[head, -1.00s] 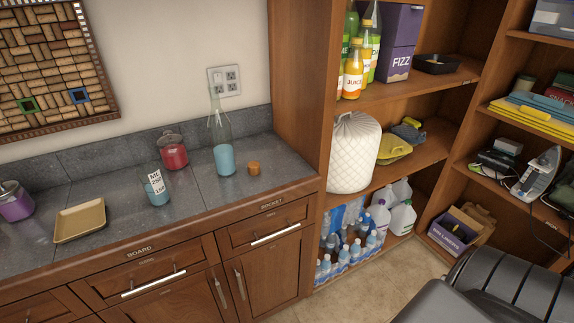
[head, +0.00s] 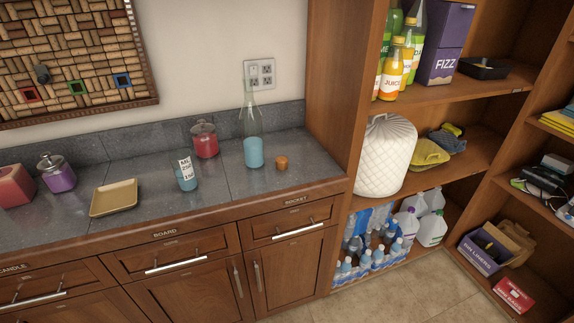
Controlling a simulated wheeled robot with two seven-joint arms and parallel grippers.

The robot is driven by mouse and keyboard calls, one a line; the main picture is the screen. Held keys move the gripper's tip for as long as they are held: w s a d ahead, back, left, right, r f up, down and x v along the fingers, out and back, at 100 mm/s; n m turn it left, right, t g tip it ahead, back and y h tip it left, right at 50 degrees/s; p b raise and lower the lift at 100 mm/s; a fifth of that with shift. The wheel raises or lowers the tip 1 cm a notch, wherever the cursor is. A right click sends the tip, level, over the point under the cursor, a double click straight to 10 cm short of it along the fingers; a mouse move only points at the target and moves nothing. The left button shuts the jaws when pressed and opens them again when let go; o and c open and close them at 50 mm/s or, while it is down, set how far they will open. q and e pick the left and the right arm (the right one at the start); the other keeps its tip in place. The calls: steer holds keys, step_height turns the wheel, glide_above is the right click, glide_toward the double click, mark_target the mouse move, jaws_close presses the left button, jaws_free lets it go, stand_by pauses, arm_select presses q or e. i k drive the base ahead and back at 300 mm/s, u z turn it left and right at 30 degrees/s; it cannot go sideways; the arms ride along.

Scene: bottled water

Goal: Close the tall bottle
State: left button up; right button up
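The tall bottle (head: 253,145) is clear glass with a narrow neck and blue liquid in its lower part. It stands upright on the grey countertop (head: 222,215), near the back wall. Its top shows no stopper. A small orange-brown cork-like piece (head: 282,163) sits on the counter just right of the bottle, apart from it. Neither of my grippers shows in the head view.
Left of the bottle stand a red jar (head: 205,142), a measuring cup (head: 187,176) with blue liquid, a tan tray (head: 114,199) and a purple jar (head: 58,176). A wooden shelf unit (head: 335,110) rises on the right. Floor (head: 425,292) is clear in front of it.

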mark_target(250, 118)
steer(key=z, duration=0.55)
steer(key=k, duration=0.65)
steer(key=z, duration=0.85)
steer(key=i, duration=1.45)
steer(key=u, duration=0.75)
